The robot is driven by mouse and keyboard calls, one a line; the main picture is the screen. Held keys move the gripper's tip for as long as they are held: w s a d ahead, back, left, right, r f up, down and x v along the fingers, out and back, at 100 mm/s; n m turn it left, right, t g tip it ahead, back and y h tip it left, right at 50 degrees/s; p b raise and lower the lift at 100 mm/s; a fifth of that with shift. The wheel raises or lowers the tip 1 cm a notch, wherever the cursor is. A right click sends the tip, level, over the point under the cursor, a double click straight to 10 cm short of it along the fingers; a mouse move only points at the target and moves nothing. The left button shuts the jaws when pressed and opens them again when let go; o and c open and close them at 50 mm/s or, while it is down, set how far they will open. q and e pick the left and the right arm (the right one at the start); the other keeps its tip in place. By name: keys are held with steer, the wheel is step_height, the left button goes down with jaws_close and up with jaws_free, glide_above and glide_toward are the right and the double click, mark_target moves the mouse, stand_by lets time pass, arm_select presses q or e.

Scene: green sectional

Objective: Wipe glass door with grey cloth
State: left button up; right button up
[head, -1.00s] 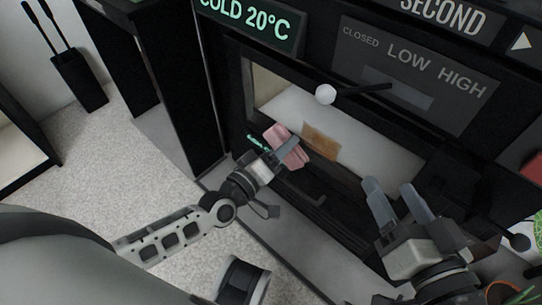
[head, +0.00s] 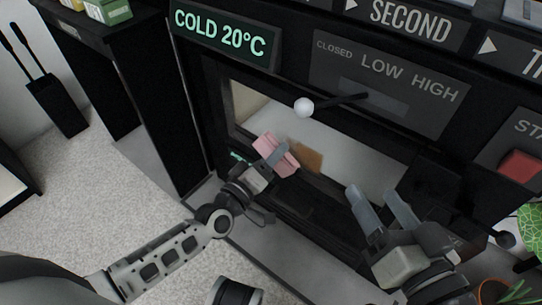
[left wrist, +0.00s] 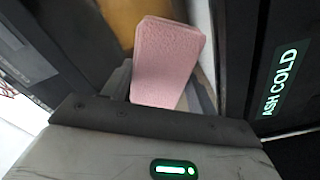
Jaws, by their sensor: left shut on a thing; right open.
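No grey cloth shows. My left gripper (head: 266,161) is shut on a pink, thick, textured cloth or pad (head: 279,158), which also fills the middle of the left wrist view (left wrist: 168,62). The glass door (head: 350,176) is a pale window in a black machine front. A brown patch (head: 308,158) shows on it, just right of the pink pad. The pad is in front of the glass; I cannot tell whether it touches. My right gripper (head: 377,200) is open and empty, in front of the machine right of the pad.
A dark lever with a white knob (head: 304,107) juts out above the glass. A lit COLD 20°C sign (head: 221,36) and a CLOSED LOW HIGH panel (head: 388,80) are above. A red button (head: 521,166) and green plant (head: 531,226) are at right. Speckled floor (head: 110,190) is open at left.

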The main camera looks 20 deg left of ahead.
arm_select(q)
steer(key=shift+x, duration=0.95)
steer(key=shift+s+d, duration=0.1)
